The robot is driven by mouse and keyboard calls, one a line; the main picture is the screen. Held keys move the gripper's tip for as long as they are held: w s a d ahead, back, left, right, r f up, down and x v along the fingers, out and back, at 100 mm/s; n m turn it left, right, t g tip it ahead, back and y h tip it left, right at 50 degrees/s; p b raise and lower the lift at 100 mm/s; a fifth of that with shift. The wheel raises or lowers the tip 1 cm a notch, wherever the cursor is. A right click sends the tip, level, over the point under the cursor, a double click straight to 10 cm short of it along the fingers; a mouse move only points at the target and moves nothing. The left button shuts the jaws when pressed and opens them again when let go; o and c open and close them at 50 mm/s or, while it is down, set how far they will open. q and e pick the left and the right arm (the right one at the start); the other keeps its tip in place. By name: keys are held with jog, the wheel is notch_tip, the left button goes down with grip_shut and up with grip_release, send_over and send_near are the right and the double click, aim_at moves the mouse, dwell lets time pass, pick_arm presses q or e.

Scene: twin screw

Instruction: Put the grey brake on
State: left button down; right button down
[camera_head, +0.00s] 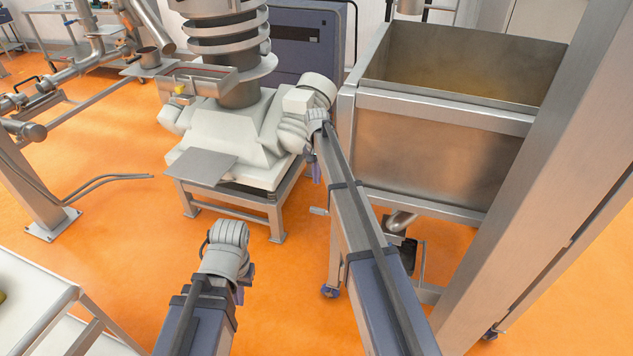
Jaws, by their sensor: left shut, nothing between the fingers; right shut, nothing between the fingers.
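A small blue caster (330,291) stands on the floor under the left leg of the steel bin frame. Another caster (491,333) shows partly at the bin's lower right. I cannot make out a separate grey brake on either. My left arm (226,250) comes in from the lower left and its visible end is over open floor. My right arm (352,215) reaches up past the bin's left side, and its visible end overlaps the pale machine in the picture.
A large steel bin (440,150) stands at the right behind a thick metal post (560,190). The pale machine (235,135) stands on a low frame at the centre. Steel pipes (90,60) run at the left; a white table (30,300) is at lower left. Orange floor between is clear.

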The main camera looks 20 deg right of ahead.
aim_at(317, 209)
notch_tip(317, 209, down, 13)
jog(key=b, duration=1.1)
jog(key=shift+r+b, duration=0.2)
jog(key=shift+b, duration=0.2)
jog(key=shift+f, duration=0.1)
